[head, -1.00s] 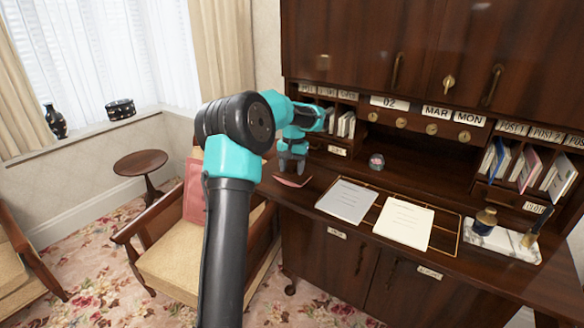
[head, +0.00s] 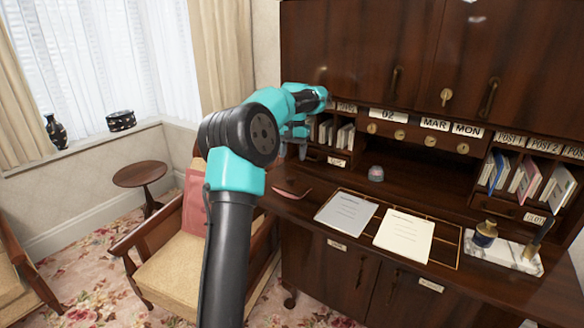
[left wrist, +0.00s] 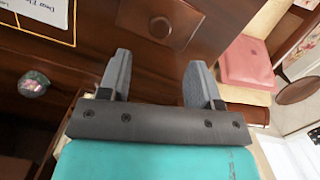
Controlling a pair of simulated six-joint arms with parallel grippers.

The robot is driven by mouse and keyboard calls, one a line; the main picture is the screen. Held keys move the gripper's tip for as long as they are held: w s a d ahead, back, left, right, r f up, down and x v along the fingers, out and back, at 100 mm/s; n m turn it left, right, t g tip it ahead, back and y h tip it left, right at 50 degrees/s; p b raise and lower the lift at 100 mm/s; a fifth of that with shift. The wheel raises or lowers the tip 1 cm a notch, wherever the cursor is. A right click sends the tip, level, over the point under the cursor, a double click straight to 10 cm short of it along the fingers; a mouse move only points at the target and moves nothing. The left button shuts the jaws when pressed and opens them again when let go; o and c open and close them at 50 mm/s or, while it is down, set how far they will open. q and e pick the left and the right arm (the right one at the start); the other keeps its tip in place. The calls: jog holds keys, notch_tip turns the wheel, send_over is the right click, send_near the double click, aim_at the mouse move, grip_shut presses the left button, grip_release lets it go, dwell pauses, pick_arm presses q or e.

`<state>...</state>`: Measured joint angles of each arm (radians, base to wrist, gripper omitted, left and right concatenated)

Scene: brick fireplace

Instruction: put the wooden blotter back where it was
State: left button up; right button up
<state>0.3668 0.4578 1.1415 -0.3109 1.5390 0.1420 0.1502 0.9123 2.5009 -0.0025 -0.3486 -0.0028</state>
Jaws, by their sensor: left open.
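The wooden blotter (head: 291,188) is a small reddish-brown curved piece at the left end of the desk top. In the left wrist view the blotter (left wrist: 175,48) shows its round knob, beyond and between my fingertips. My left gripper (head: 293,151) is open and empty, above the blotter and apart from it. In the left wrist view the two grey fingers (left wrist: 156,75) stand wide apart with nothing between them. My right gripper is not in view.
A glass paperweight (head: 376,173), a grey sheet (head: 346,212) and a cream sheet (head: 404,234) lie on the desk. A marble tray (head: 503,252) with an ink bottle (head: 485,233) stands at right. Pigeonholes (head: 330,133) rise close behind my gripper. An armchair (head: 180,255) stands at left.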

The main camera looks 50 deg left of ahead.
pick_arm(q)
jog(key=shift+w+a+r, duration=0.1)
jog(key=shift+w+r, duration=0.05)
jog(key=shift+r, duration=1.2)
